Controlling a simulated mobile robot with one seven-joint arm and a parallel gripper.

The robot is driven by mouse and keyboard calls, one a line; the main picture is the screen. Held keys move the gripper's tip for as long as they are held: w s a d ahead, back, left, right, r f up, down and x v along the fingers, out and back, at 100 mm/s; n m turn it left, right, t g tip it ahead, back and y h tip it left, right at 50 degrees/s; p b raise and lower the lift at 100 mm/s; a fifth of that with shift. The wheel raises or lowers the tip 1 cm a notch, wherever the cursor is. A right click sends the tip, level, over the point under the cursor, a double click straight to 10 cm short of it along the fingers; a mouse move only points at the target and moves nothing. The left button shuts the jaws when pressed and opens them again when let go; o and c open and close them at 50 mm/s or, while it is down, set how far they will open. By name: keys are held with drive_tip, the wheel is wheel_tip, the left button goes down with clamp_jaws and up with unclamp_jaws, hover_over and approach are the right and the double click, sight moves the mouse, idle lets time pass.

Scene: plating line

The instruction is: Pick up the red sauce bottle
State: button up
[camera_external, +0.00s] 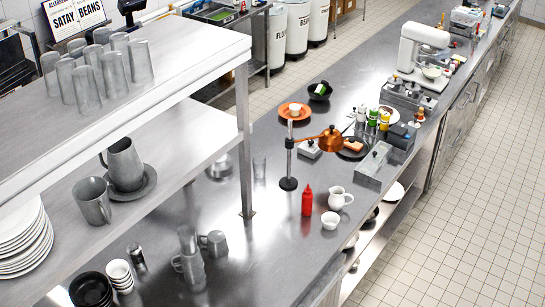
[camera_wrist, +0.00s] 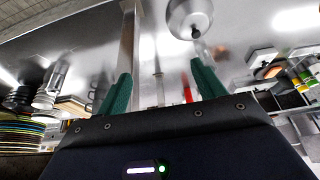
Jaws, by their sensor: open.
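The red sauce bottle (camera_external: 307,201) stands upright on the steel counter (camera_external: 262,240) in the external view, just left of a small white bowl (camera_external: 330,220) and a white jug (camera_external: 339,198). In the wrist view the bottle (camera_wrist: 187,89) is a small red shape, partly hidden, beside the right green finger. My gripper (camera_wrist: 160,85) is open, its two green fingers spread with nothing held between them. The bottle looks to be some way beyond the fingertips. My gripper does not show in the external view.
A copper heat lamp (camera_external: 329,141) on a black-based stand rises behind the bottle. A steel shelf unit (camera_external: 246,140) with cups and plates overhangs the left.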

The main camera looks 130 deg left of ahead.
sight(307, 199)
drive_tip(key=w+a+r+n+t+y, duration=0.1)
drive_tip(key=w+a+r+t, duration=0.15)
drive_tip(key=w, duration=1.35)
drive_tip(key=w+a+r+t, duration=0.1)
drive_tip(key=w+a+t, duration=0.25)
drive_tip(key=w, duration=1.25)
drive_tip(key=w+a+f+t, duration=0.1)
drive_tip(key=w+f+t, duration=0.15)
drive_tip(key=w, duration=0.55)
drive_tip(key=w+f+t, duration=0.1)
drive_tip(key=w+f, duration=0.3)
drive_tip(key=w, duration=0.5)
drive_tip(key=w+f+t, duration=0.1)
drive_tip(key=w+f, duration=0.2)
drive_tip(key=f, duration=0.3)
drive_tip(key=w+a+f+t, duration=0.1)
drive_tip(key=w+f, duration=0.2)
drive_tip(key=f, duration=0.4)
drive_tip(key=w+f+m+t+h, duration=0.1)
drive_tip(key=w+f+t, duration=0.1)
drive_tip(key=w+f, duration=0.2)
wheel_tip(307, 199, down, 2)
drive_tip(key=shift+a+f, duration=0.15)
drive_tip(key=shift+f, duration=0.1)
drive_tip(key=w, duration=0.7)
drive_tip(key=shift+w+r, duration=0.25)
